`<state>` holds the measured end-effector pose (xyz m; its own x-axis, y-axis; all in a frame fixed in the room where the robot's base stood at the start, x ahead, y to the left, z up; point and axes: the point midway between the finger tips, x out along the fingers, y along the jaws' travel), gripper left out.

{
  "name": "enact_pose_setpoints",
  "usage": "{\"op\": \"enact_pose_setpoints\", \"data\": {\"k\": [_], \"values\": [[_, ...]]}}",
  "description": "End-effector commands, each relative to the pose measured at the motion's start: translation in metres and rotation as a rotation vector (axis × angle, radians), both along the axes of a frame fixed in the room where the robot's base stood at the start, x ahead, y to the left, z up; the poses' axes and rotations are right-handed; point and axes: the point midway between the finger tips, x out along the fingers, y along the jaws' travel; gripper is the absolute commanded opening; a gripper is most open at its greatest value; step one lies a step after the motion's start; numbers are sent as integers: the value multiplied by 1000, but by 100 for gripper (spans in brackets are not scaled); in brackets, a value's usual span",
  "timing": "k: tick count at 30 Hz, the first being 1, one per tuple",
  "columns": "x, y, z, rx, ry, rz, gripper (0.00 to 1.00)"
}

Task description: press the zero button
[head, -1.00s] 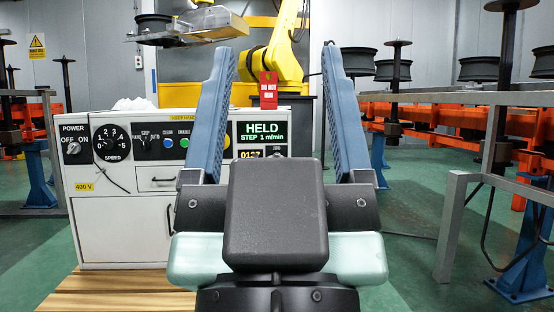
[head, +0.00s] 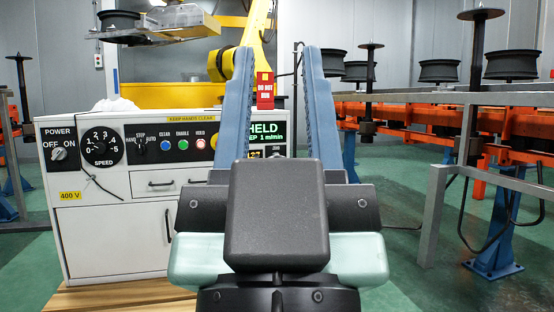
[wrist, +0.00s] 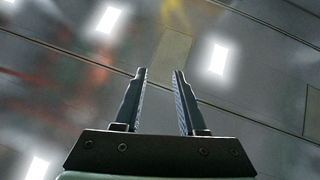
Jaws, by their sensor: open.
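The control cabinet (head: 130,240) stands on the left in the head view, with a control panel (head: 215,131) along its top front. A green display (head: 268,131) reads HELD and STEP 1 m/min, partly covered by my left finger. A small label below it, at the panel's right end, looks like ZERO, but I cannot make out the zero button itself there. My gripper (head: 280,48) is raised in front of the panel, fingers upright, open and empty. The wrist view also shows my gripper (wrist: 160,72) open with nothing between the fingers.
Blue, green and red buttons, a speed dial (head: 103,145) and a power switch (head: 59,154) sit further left. A red DO NOT RUN tag (head: 265,90) hangs behind the fingers. A grey metal frame (head: 434,215) stands at right, before the orange conveyor.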

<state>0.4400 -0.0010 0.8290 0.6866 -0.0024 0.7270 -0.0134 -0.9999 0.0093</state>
Motion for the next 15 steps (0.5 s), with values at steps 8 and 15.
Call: {"op": "enact_pose_setpoints", "data": {"k": [8,15], "values": [[0,0,0,-1,0,1,0],[0,0,0,-1,0,1,0]]}}
